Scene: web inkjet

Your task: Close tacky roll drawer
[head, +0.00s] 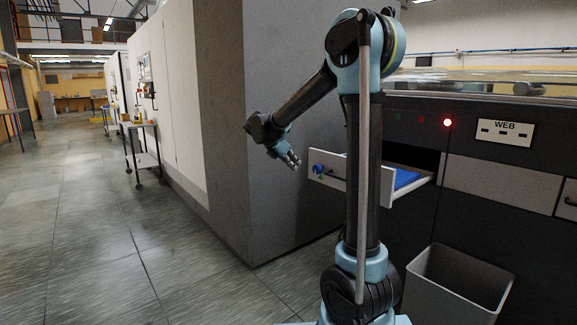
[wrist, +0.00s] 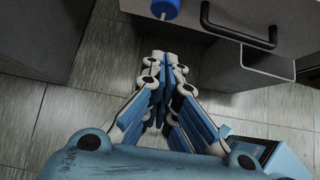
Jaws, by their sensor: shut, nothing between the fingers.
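The drawer (head: 382,190) stands pulled out of the dark machine, with its pale front panel facing left. A dark handle (head: 336,175) and a blue round part (head: 318,169) are on that panel. Something blue (head: 405,178) shows inside the drawer. My arm hides part of the drawer. My gripper (head: 295,163) is shut and empty, a little left of the panel. In the wrist view the shut fingertips (wrist: 165,58) point toward the blue part (wrist: 165,8) and the handle (wrist: 240,36). I see no clear contact with the panel.
A grey wall corner (head: 250,200) rises left of the drawer. A grey open bin (head: 458,285) stands below right of it. The machine carries a "WEB" label (head: 505,132) and a lit red lamp (head: 447,122). The tiled floor at left is clear; a cart (head: 143,150) stands farther back.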

